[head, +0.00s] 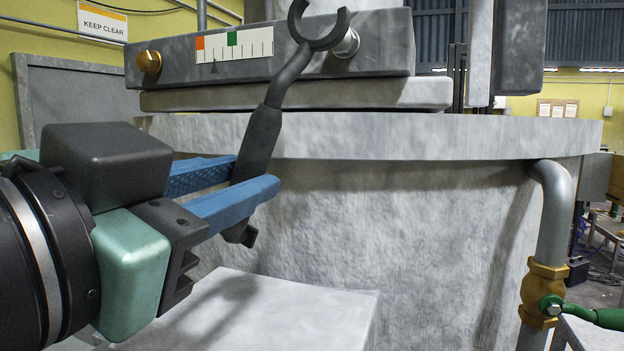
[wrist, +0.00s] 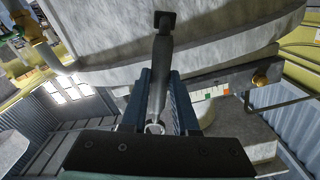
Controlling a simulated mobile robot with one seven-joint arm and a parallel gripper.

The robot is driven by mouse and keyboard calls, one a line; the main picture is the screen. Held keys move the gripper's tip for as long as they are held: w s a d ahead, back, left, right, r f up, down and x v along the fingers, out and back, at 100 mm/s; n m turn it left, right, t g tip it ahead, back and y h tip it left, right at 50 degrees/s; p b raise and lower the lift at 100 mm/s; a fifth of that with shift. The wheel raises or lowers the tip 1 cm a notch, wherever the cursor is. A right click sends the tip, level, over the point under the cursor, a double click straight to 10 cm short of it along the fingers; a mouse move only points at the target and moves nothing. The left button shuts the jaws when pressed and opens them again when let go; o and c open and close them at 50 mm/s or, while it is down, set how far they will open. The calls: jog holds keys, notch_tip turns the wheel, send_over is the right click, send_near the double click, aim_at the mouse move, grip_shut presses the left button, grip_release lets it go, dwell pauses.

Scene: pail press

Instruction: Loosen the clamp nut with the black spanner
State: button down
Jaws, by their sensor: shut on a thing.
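The black spanner (head: 264,132) stands steeply tilted in my gripper (head: 256,172), whose blue fingers are shut on its dark handle. Its open grey jaw is at the top, in front of the grey clamp bar (head: 390,50). A silver round-ended nut or stud (head: 347,43) shows just right of the jaw and partly behind it; I cannot tell whether the jaw touches it. The jaw does not appear to be around it. In the wrist view the spanner (wrist: 161,50) runs between the fingers of my gripper (wrist: 160,75).
A brass bolt (head: 149,61) sits at the bar's left end, beside a scale plate (head: 255,44) with orange and green marks. A wide round grey rim (head: 450,135) lies below. A grey block (head: 290,300) stands under my gripper. A pipe with a brass valve (head: 541,290) is at right.

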jog(key=shift+x, duration=2)
jog(key=shift+w+d, duration=0.1)
jog(key=shift+w, duration=0.05)
jog(key=shift+w+d, duration=0.2)
jog(key=shift+w, duration=0.4)
jog(key=shift+w+d, duration=0.1)
jog(key=shift+w, duration=0.25)
